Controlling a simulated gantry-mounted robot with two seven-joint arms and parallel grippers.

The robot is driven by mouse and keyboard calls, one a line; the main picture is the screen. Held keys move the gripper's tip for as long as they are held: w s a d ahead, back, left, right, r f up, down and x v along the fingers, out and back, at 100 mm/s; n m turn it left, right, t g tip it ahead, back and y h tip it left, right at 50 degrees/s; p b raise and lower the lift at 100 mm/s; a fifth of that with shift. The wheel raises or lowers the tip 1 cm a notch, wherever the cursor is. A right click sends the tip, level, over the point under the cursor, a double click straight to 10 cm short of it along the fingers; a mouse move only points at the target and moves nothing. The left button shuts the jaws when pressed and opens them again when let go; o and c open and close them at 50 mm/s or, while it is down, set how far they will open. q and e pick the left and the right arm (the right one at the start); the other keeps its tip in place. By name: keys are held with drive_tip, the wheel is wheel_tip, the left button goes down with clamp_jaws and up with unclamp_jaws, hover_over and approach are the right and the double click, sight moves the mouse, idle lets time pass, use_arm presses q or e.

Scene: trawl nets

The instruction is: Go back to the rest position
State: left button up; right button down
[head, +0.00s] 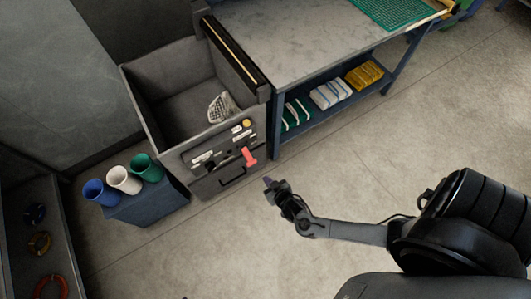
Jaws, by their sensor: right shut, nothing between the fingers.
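My right gripper (271,185) is shut and empty. It hangs over the bare floor in front of the grey bin (207,165), with its arm coming in from the right. It appears apart from the bin and from the red handle-like piece (249,157) on the bin's front. My left gripper does not show in the head view.
The grey bin holds a pale netted item (222,107). A workbench (300,40) with a green mat (393,10) stands behind, bundles on its shelf. Blue (100,192), white (124,180) and green (147,168) cups stand at left. The floor (400,170) at right is clear.

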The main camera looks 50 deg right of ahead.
drive_tip(key=shift+s, duration=0.15)
idle(0.3)
drive_tip(key=s+a+r+g+y, duration=0.1)
drive_tip(key=s+a+r+g, duration=0.15)
drive_tip(key=r, duration=0.55)
drive_tip(key=s+a+r+g+y, duration=0.1)
drive_tip(key=a+r+y, duration=0.15)
drive_tip(key=r, duration=0.55)
drive_tip(key=s+r+n+g, duration=0.4)
drive_tip(key=s+r+n, duration=0.1)
drive_tip(key=s+r, duration=0.3)
wheel_tip(320, 180, up, 30)
drive_tip(key=p, duration=3)
drive_tip(key=shift+w+a, duration=0.25)
drive_tip(key=shift+w, duration=0.1)
